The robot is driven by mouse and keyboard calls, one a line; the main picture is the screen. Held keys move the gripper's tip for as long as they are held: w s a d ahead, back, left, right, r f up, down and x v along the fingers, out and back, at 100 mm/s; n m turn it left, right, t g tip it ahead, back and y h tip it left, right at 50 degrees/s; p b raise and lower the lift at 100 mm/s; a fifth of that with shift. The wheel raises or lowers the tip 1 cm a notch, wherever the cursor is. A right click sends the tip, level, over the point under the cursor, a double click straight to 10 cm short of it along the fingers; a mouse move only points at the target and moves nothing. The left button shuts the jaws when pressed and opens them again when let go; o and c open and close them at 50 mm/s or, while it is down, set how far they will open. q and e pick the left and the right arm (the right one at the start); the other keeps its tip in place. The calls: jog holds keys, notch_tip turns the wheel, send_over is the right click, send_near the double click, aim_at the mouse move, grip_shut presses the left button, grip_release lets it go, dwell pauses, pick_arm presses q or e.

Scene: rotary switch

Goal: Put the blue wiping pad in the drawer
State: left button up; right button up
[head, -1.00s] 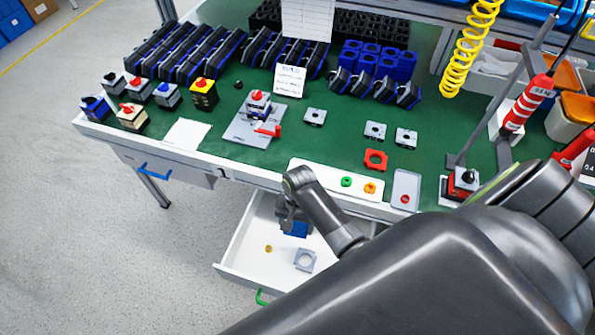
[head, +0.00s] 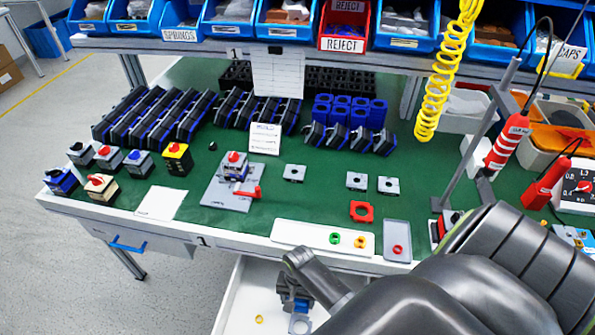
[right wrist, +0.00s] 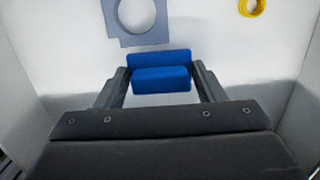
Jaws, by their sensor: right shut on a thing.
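The blue wiping pad (right wrist: 160,75) is between the two fingers of my right gripper (right wrist: 160,82) in the right wrist view. The gripper is shut on it. In the head view, the right gripper (head: 292,301) reaches down into the open white drawer (head: 232,300) under the bench, and a little of the blue pad (head: 302,305) shows there. I cannot tell whether the pad touches the drawer floor. The drawer's lower part is cut off by the frame and my right arm covers its right side. My left gripper is not in view.
In the drawer lie a grey square plate with a round hole (right wrist: 137,18) and a yellow ring (right wrist: 252,7). Above it on the bench edge is a white tray (head: 290,232) with coloured rings. A closed drawer with a blue handle (head: 127,245) is at the left.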

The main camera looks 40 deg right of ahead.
jog(key=shift+f, duration=0.8)
jog(key=o, duration=1)
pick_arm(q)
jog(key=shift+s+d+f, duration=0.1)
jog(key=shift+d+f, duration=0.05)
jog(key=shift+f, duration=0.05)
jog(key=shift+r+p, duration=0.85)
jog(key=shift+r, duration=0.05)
pick_arm(e)
jog(key=r, duration=0.8)
jog(key=w+d+r, duration=0.1)
jog(key=r, duration=0.3)
jog(key=shift+r, duration=0.15)
jog(key=shift+d, duration=0.15)
